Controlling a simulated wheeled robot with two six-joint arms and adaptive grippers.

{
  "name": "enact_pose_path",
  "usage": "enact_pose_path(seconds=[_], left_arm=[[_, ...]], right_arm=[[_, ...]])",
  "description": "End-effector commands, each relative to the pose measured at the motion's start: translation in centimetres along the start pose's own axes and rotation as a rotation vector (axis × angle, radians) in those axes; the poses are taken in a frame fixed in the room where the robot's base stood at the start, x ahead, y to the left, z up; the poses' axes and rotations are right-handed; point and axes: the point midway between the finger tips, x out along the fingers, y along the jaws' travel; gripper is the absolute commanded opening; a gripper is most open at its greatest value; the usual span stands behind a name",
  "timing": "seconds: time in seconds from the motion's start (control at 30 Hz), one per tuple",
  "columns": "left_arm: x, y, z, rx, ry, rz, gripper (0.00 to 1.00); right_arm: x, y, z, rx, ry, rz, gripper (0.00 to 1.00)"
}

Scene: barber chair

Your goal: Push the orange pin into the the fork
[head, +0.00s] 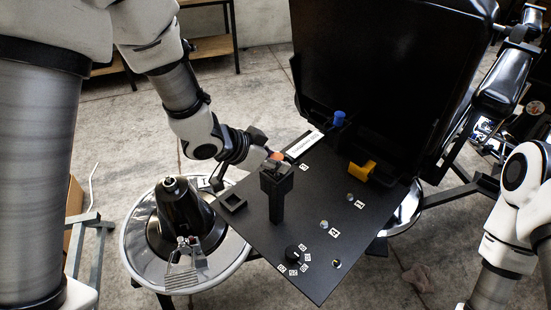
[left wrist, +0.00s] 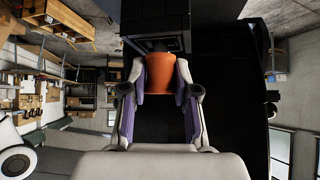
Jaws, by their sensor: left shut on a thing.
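The black fork (head: 277,194) stands upright on the black panel. The orange pin (head: 276,156) shows at the fork's top. My left gripper (head: 272,160) reaches in from the left and is shut on the pin. In the left wrist view, the orange pin (left wrist: 160,75) sits between the two fingers, its far end against or just before the dark fork block (left wrist: 156,25). How deep the pin sits in the fork is hidden. My right arm shows at the right edge, but its gripper is out of view.
The black panel (head: 318,238) carries a black knob (head: 293,253), a yellow block (head: 362,170), a blue knob (head: 339,118), a square socket (head: 231,202) and small number labels. A dark chair back (head: 385,75) rises behind it. A round metal base (head: 140,258) lies below left.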

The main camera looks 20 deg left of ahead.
Motion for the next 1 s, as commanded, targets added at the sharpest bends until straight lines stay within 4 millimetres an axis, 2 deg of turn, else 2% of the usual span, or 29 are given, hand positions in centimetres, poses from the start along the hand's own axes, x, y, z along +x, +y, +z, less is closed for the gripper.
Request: enact_pose_path(seconds=[0.33,0.37,0.4,0.43,0.77,0.87,1.0], left_arm=[[0.7,0.0,0.7,0.0,0.0,0.0,0.0],[0.6,0.0,0.6,0.0,0.0,0.0,0.36],[0.6,0.0,0.6,0.0,0.0,0.0,0.5],[0.6,0.0,0.6,0.0,0.0,0.0,0.58],[0.4,0.0,0.6,0.0,0.0,0.0,0.58],[-0.6,-0.1,0.6,-0.003,0.001,-0.002,0.58],[-3.7,-0.1,0.4,-0.005,0.006,-0.002,0.58]], right_arm=[[0.7,0.0,0.0,0.0,0.0,0.0,0.4],[0.6,0.0,0.0,0.0,0.0,0.0,0.4],[0.6,0.0,0.0,0.0,0.0,0.0,0.4],[0.6,0.0,0.0,0.0,0.0,0.0,0.4],[0.6,0.0,0.0,0.0,0.0,0.0,0.4],[0.6,0.0,0.0,0.0,0.0,0.0,0.4],[0.6,0.0,0.0,0.0,0.0,0.0,0.4]])
